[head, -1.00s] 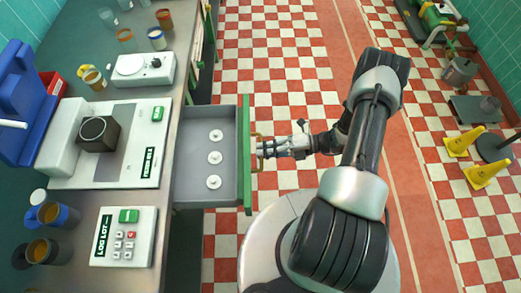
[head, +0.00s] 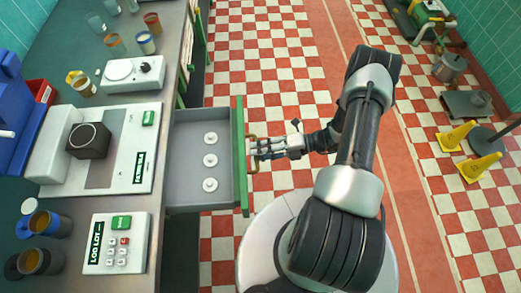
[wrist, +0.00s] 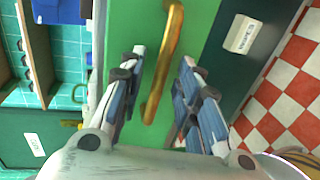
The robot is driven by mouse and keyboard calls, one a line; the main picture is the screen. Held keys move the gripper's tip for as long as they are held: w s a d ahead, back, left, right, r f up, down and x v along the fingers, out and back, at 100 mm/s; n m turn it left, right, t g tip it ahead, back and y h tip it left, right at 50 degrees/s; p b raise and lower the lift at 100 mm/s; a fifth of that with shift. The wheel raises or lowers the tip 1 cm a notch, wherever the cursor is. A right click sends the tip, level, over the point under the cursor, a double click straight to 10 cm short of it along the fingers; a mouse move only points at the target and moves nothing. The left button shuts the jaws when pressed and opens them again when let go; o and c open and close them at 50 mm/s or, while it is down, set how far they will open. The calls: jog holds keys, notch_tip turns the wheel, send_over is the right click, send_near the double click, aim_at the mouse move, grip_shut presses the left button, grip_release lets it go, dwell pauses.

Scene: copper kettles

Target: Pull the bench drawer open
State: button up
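The bench drawer (head: 222,190) is a grey tray with a green front (head: 241,160). It stands well out from the bench in the head view, with three white round pieces inside. Its brass handle (head: 253,140) is on the outer face of the front; the handle also shows in the wrist view (wrist: 166,62). My gripper (head: 258,148) is at the handle, reaching in from the right. In the wrist view my gripper (wrist: 163,58) has its fingers spread, one each side of the handle, with visible gaps between fingers and bar.
The bench (head: 180,60) holds a white scale (head: 133,74), a machine with a dark cup (head: 88,141), a keypad box (head: 115,243) and several jars. Yellow floor signs (head: 480,167) stand at the right. The checkered floor (head: 265,60) beyond the drawer is clear.

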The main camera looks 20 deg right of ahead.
jog(key=v, duration=1.2)
dwell(0.4)
jog(key=w+a+r+n+g+h, duration=0.1)
jog(key=a+r+n+g+h, duration=0.25)
jog(key=r+n, duration=0.65)
jog(key=a+r+n+g+h, duration=0.35)
jog(key=r+n, duration=0.55)
jog(key=r, duration=0.3)
jog(key=s+a+r+n+t+h, duration=0.3)
jog(key=r+n, duration=0.4)
jog(key=n, duration=0.3)
jog(key=s+a+r+n+t+h, duration=0.3)
jog(key=s+r+n, duration=0.4)
jog(key=n, duration=0.4)
jog(key=shift+s+a+h, duration=0.75)
jog(key=shift+a+h, duration=0.05)
jog(key=shift+a, duration=0.35)
